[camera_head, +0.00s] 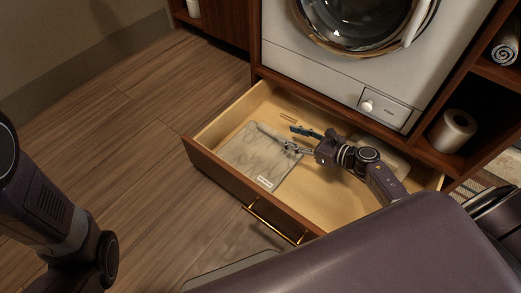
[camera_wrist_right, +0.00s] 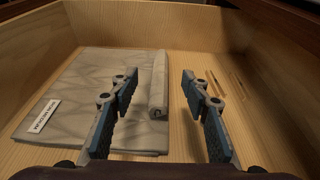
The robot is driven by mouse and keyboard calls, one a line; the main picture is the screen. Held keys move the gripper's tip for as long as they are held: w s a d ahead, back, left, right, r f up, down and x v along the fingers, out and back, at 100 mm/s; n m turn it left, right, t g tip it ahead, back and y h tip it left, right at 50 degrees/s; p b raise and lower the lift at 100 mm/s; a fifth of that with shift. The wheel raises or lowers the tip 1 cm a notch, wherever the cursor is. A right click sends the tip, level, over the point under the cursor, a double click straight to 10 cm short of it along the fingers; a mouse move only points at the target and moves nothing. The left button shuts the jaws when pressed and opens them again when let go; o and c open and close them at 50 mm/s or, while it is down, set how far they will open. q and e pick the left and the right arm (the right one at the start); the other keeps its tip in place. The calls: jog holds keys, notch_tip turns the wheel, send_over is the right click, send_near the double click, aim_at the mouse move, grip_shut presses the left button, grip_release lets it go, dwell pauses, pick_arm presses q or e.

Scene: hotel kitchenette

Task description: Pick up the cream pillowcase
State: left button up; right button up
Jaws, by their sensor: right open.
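A folded, pale grey-cream cloth with a marbled pattern (camera_head: 246,160), which looks like the pillowcase, lies flat in the left part of the open drawer. My right gripper (camera_head: 275,133) reaches into the drawer at that edge. Its fingers are open, one on each side of the edge in the wrist view (camera_wrist_right: 158,80); I cannot tell whether they touch it. My left gripper is out of view.
The wooden drawer (camera_head: 217,179) stands open below a white washing machine (camera_head: 320,62). Another pale item (camera_head: 385,158) lies in the drawer's right part, partly hidden by my right arm. A paper roll (camera_head: 452,130) stands on the right shelf. The floor at left is clear.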

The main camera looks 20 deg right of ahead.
aim_at(277, 132)
jog(key=b+x, duration=0.3)
jog(key=x, duration=0.2)
jog(key=shift+w+f, duration=0.15)
jog(key=shift+f, duration=0.1)
jog(key=shift+w, duration=0.2)
jog(key=shift+c, duration=0.4)
jog(key=shift+r, duration=0.1)
grip_shut()
